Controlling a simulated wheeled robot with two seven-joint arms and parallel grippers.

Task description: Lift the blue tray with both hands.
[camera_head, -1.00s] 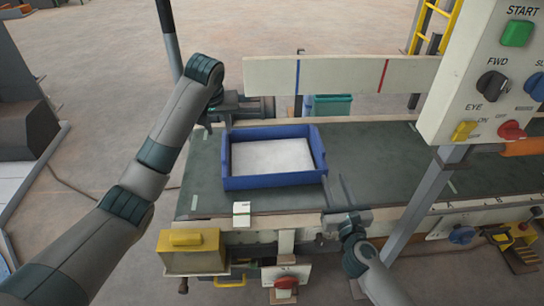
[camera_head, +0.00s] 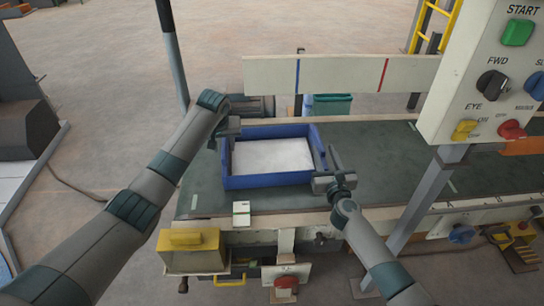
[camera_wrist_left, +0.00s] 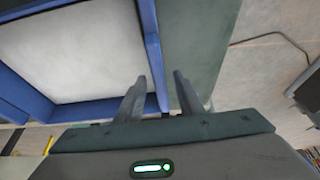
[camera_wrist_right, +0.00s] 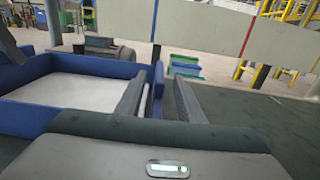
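The blue tray (camera_head: 270,182) lies flat on the dark green belt, with a white surface (camera_head: 272,155) inside it. My left gripper (camera_head: 222,138) is at the tray's left wall. In the left wrist view its two fingers (camera_wrist_left: 160,76) are apart, with the tray's blue wall (camera_wrist_left: 152,45) between them. My right gripper (camera_head: 329,158) is at the tray's right wall. In the right wrist view its fingers (camera_wrist_right: 161,76) are apart, with the tray's wall (camera_wrist_right: 157,88) between them. I cannot tell whether any finger touches the tray.
The belt (camera_head: 400,170) is clear to the right of the tray. A pale board (camera_head: 340,74) with blue and red lines stands behind it. A control panel (camera_head: 490,75) on a grey post is at right. A yellow box (camera_head: 190,243) is at the front left.

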